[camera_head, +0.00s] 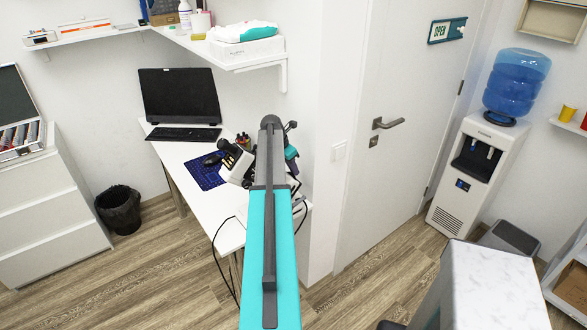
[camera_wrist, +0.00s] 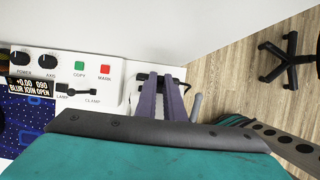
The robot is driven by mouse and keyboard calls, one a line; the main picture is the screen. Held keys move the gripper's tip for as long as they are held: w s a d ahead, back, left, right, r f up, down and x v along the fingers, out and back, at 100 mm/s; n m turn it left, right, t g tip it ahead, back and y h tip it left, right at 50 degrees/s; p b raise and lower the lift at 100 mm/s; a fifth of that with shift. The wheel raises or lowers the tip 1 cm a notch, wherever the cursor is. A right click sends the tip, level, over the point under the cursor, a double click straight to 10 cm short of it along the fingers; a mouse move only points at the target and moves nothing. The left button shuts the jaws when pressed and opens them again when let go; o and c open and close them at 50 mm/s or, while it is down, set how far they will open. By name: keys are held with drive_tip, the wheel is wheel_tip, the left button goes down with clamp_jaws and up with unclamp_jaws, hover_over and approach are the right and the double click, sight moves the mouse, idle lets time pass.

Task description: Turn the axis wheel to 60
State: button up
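The axis wheel (camera_wrist: 47,59) is a dark round knob on a white control panel, labelled AXIS, at the upper left of the wrist view. The small display (camera_wrist: 30,87) below it reads "+0.00 090" and "BLUR JOIN OPEN". My gripper (camera_wrist: 160,76) shows two grey-purple fingers with a narrow gap between them. They are at the panel's right end, well right of the wheel in the picture, and do not touch it. I see nothing held. In the head view the black-and-white instrument (camera_head: 238,163) stands on the desk, partly hidden behind my arm, and my gripper is hidden.
On the panel are a POWER knob (camera_wrist: 19,58), a green COPY button (camera_wrist: 79,68), a red MARK button (camera_wrist: 105,69) and a dark lever (camera_wrist: 76,92). The white desk (camera_head: 178,152) also holds a keyboard (camera_head: 184,134) and a blue mat (camera_head: 205,172). A cable hangs at its front.

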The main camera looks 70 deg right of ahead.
clamp_jaws()
drive_tip(key=shift+s+a+f+m+t+b, duration=0.15)
drive_tip(key=shift+s+a+m+t+b, duration=0.25)
drive_tip(key=shift+m+b, duration=0.25)
drive_tip(key=shift+s+a+m+h+b, duration=0.15)
drive_tip(key=shift+s+m+h+b, duration=0.15)
drive_tip(key=shift+m+h+b, duration=0.15)
drive_tip(key=o, duration=0.6)
unclamp_jaws()
drive_tip(key=shift+o, duration=0.2)
drive_tip(key=shift+v, duration=0.95)
drive_tip(key=b+v, duration=0.3)
drive_tip(key=v, duration=0.9)
drive_tip(key=shift+d, duration=0.2)
